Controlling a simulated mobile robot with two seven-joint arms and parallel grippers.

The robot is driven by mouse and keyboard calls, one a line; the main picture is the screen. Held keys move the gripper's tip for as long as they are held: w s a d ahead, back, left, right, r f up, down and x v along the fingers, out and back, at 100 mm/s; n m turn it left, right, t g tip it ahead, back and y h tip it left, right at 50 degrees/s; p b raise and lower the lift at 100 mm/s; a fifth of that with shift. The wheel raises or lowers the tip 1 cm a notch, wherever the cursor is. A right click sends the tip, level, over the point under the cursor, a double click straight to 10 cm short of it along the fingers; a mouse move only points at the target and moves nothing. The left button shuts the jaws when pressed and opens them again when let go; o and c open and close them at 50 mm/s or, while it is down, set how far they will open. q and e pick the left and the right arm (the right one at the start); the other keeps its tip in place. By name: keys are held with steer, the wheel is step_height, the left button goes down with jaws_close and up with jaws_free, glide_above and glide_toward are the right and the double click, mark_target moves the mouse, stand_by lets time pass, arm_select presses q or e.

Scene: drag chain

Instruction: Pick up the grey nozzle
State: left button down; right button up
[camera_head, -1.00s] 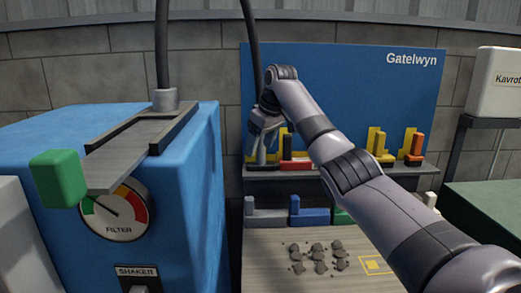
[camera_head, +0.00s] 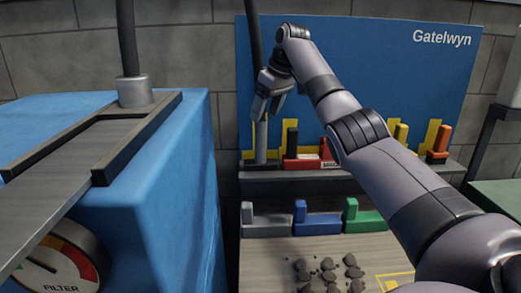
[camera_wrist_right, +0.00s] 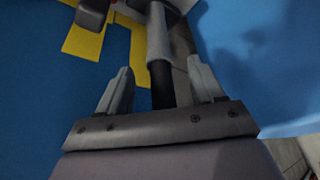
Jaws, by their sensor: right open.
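The grey nozzle (camera_head: 261,145) stands upright at the left end of the upper shelf, in front of a yellow shape on the blue board. In the right wrist view it is a light grey tube (camera_wrist_right: 157,35) with a dark section below it in the picture. My right gripper (camera_head: 266,108) points down just above the nozzle, near the black hose. In the wrist view its open fingers (camera_wrist_right: 160,82) stand on either side of the dark section, with gaps visible. I cannot tell whether either finger touches it. My left gripper is out of view.
The upper shelf (camera_head: 300,176) also holds a red block (camera_head: 306,163) and an orange piece (camera_head: 440,140). Grey, blue and green blocks sit below. The blue machine (camera_head: 170,190) stands at the left. Dark lumps (camera_head: 328,272) lie on the bench.

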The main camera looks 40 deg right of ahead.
mark_target(263, 121)
steer(key=p+x, duration=0.1)
steer(key=x, duration=0.5)
steer(key=shift+f, duration=0.2)
jaws_close()
